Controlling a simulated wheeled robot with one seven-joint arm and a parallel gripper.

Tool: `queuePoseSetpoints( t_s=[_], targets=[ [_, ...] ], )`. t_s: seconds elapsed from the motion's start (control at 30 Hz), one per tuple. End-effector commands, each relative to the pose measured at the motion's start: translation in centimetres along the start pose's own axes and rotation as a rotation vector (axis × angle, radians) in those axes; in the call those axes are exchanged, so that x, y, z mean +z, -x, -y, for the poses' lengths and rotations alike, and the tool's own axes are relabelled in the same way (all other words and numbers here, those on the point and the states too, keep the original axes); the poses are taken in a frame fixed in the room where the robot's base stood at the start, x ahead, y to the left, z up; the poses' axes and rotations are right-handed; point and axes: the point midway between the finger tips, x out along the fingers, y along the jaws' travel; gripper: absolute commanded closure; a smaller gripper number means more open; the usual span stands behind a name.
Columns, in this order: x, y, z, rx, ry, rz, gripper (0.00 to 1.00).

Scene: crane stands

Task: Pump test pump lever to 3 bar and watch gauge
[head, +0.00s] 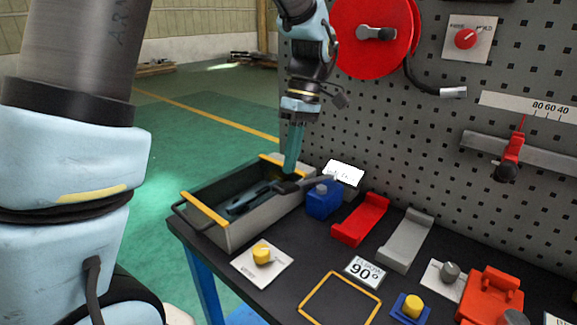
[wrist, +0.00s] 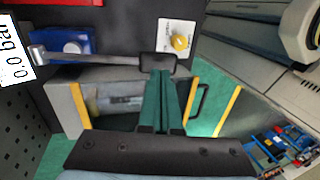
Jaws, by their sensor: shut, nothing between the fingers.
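The test pump has a grey open trough (head: 232,232) with yellow edge strips, and the trough also shows in the wrist view (wrist: 62,105). A blue block (head: 324,198) stands beside it. The pump lever (wrist: 95,58) is a grey bar with a black grip (wrist: 158,65), lying roughly level over the trough's right end. The white gauge display (wrist: 14,45) reads 0.0 bar; in the head view it is too small to read. My gripper (head: 290,172) is shut and empty, teal fingers pointing down, tips at the black grip. I cannot tell whether they touch it.
A white card with a yellow knob (head: 262,255) lies in front of the trough. A red cradle (head: 361,220) and a grey cradle (head: 406,240) stand to the right. A pegboard (head: 400,120) with a red reel (head: 365,50) rises behind. Green floor is open at left.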

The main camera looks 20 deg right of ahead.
Motion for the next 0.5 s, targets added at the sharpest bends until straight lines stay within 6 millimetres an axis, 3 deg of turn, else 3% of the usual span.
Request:
queuePoseSetpoints(
  t_s=[0.2, 0.5],
  targets=[
    [0.0, -2.1, 0.1, -0.001, 0.001, 0.000, 1.00],
    [0.0, -2.6, 0.0, 0.001, 0.001, 0.000, 1.00]
  ],
)
